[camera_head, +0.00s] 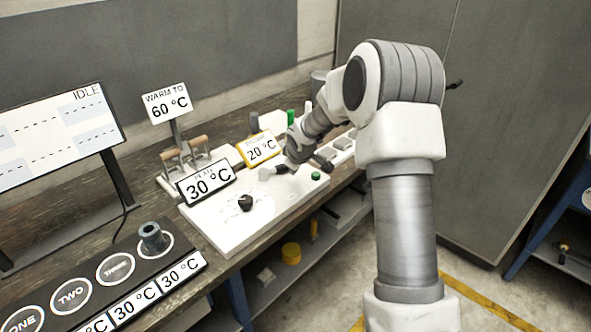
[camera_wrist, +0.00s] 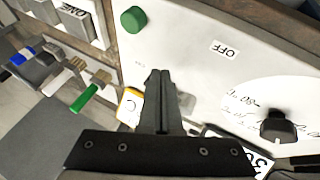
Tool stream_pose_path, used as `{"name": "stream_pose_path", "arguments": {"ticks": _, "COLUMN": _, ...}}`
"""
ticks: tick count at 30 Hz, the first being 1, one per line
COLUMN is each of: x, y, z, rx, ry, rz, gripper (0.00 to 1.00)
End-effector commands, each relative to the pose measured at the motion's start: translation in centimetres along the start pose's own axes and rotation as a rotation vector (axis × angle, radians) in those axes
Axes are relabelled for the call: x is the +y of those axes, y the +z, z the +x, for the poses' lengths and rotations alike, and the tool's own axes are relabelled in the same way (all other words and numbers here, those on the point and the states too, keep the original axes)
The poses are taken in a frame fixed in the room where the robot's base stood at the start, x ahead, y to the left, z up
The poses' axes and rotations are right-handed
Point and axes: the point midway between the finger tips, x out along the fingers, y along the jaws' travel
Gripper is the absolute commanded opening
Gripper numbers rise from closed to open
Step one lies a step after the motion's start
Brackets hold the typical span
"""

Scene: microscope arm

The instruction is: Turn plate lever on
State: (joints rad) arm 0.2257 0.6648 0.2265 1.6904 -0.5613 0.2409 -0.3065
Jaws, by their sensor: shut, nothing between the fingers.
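The white plate unit (camera_head: 235,225) lies on the bench with a black knob (camera_head: 245,203), a green button (camera_head: 315,176) and a "30 °C" sign (camera_head: 208,181). In the wrist view its top carries an "OFF" label (camera_wrist: 226,50), the black knob (camera_wrist: 278,128) and the green button (camera_wrist: 133,19). My gripper (camera_head: 283,169) is low over the unit, between knob and button. In the wrist view my gripper (camera_wrist: 160,74) is shut and empty, pointing between the button and the "OFF" label. A small grey piece (camera_wrist: 187,102) shows beside the fingers; I cannot tell whether it is the lever or whether they touch.
A yellow-framed "20 °C" sign (camera_head: 261,148) stands close behind my gripper. A "WARM TO 60 °C" sign (camera_head: 168,102) and wooden-handled items (camera_head: 184,152) stand farther back. A black strip with numbered circles (camera_head: 112,268) lies at the front left. A tall grey cabinet (camera_head: 510,120) stands at right.

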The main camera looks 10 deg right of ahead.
Motion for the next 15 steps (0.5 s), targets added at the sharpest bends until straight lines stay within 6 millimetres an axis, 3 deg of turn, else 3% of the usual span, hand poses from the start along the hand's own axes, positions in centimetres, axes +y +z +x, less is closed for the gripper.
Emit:
{"name": "stream_pose_path", "arguments": {"ticks": 3, "x": -0.1, "y": -0.1, "z": -0.2, "rx": 0.000, "ry": 0.000, "rz": 0.000, "gripper": 0.00}}
{"name": "stream_pose_path", "arguments": {"ticks": 9, "x": 2.4, "y": 0.8, "z": -4.7, "rx": 0.001, "ry": 0.004, "rz": 0.004, "gripper": 0.00}}
{"name": "stream_pose_path", "arguments": {"ticks": 15, "x": 3.8, "y": 1.5, "z": -7.5, "rx": -0.001, "ry": 0.002, "rz": 0.003, "gripper": 0.00}}
